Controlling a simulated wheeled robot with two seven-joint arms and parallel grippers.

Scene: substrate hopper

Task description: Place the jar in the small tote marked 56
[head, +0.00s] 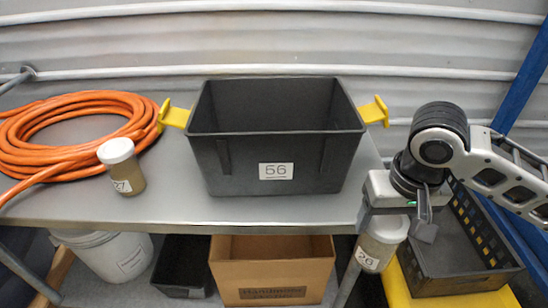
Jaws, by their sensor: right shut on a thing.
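The dark grey tote marked 56 (240,165) stands upright on the metal table, with yellow handles at both sides; the inside that shows is empty. My right gripper (395,212) is at the table's front right edge, to the right of the tote and lower in the picture. It is shut on a white-lidded jar marked 26 (372,250), which hangs slightly tilted in front of the edge. The gripper hides part of the jar's lid. A similar jar marked 27 (124,172) stands on the table to the left of the tote. My left gripper is not in view.
A coiled orange hose (60,155) lies on the table (165,215) at the left. Below are a white bucket (115,258), a dark bin (180,270) and a cardboard box (270,272). A black crate (455,262) sits at the lower right, by a blue post (522,70).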

